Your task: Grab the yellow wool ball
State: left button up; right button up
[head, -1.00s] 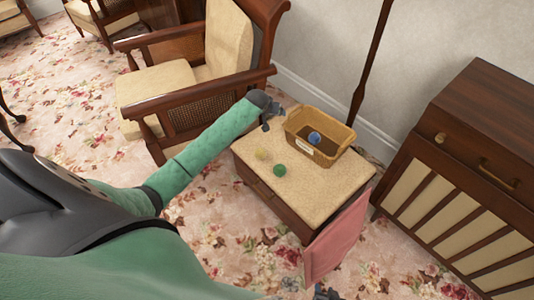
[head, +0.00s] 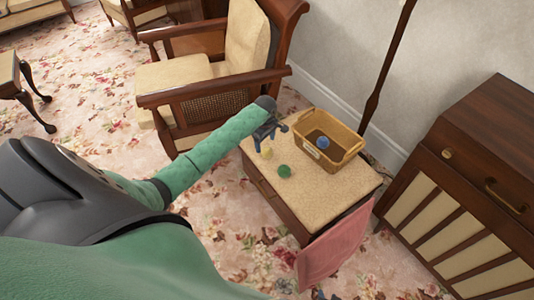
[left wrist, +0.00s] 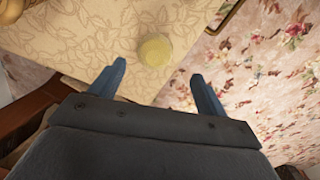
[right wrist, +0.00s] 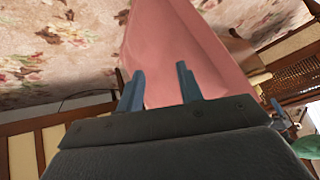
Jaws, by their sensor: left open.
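The yellow wool ball (head: 266,153) lies on the cream cloth top of the small table (head: 335,190), near its left edge. My left gripper (head: 270,134) is above and just behind it, open and empty. In the left wrist view the ball (left wrist: 155,50) shows beyond the two spread fingertips (left wrist: 158,70), roughly centred between them; contact does not show. My right gripper (right wrist: 160,68) is open, with a pink cloth (right wrist: 180,50) beyond its fingers.
A green ball (head: 284,171) lies close to the yellow one. A wicker basket (head: 345,150) holding a blue ball (head: 323,142) stands at the table's back. A wooden armchair (head: 215,85) is at the left, a dark cabinet (head: 470,170) at the right. The pink cloth (head: 335,250) hangs at the table's front.

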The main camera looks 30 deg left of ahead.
aim_at(267, 149)
pick_arm(q)
jog(key=shift+w+f, duration=0.1)
jog(key=shift+f, duration=0.7)
jog(key=f, duration=0.4)
jog(key=shift+w+d, duration=0.1)
jog(key=shift+w, duration=0.2)
jog(key=shift+f, duration=0.35)
pick_arm(e)
jog(key=shift+s+f, duration=0.8)
jog(key=shift+f, duration=0.35)
jog(key=shift+w, duration=0.1)
pick_arm(q)
jog(key=c, duration=1)
jog(key=shift+c, duration=0.4)
pick_arm(e)
jog(key=shift+w+r, duration=0.3)
jog(key=shift+w, duration=0.4)
